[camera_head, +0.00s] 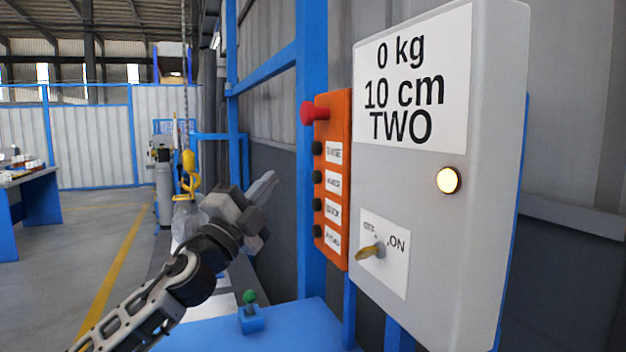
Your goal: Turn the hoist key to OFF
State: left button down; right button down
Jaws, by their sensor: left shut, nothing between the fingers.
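The hoist key (372,250) is a small brass-coloured key on a white label on the lower front of a grey control box (450,240). ON is printed at the right of the label; the smaller print at its upper left is too small to read surely. My left gripper (264,186) is shut and empty, to the left of the key and apart from it. Its fingers point up and right. A round lamp (448,180) on the box glows warm white. The box display (412,80) reads 0 kg, 10 cm, TWO. My right gripper is not in view.
An orange panel (334,256) with a red knob (314,112) and several black buttons stands between my gripper and the box. A blue surface (290,325) below carries a small green-topped lever (250,310). A yellow hook (188,178) hangs behind my arm.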

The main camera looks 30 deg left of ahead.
aim_at(378, 249)
jog(key=k, duration=1)
